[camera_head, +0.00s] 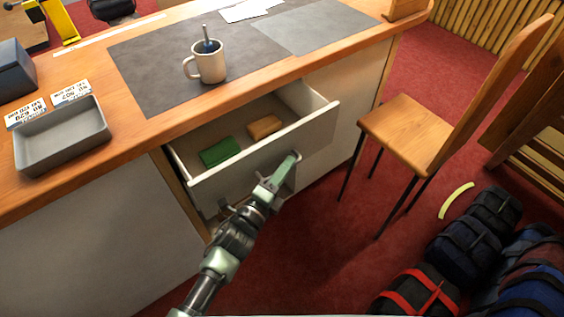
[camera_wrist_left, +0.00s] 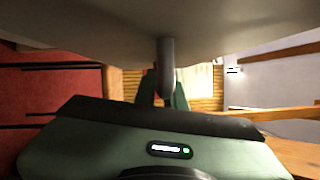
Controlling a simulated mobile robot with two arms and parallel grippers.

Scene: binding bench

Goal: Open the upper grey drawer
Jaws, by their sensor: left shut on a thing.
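The upper grey drawer (camera_head: 318,124) stands pulled out from the wooden bench in the head view. A green block (camera_head: 220,151) and a tan block (camera_head: 265,126) lie inside it. My left gripper (camera_head: 283,176) is at the drawer's front, shut on the drawer handle (camera_head: 291,178). In the left wrist view the handle (camera_wrist_left: 166,66) runs between the fingers, close to the drawer front (camera_wrist_left: 90,22). My right gripper is in neither view.
On the bench top (camera_head: 146,132) are a grey tray (camera_head: 62,150), a mug (camera_head: 209,64) and a dark mat (camera_head: 150,75). A wooden chair (camera_head: 405,130) stands right of the drawer. Several dark bags (camera_head: 465,245) lie on the red carpet (camera_head: 310,265).

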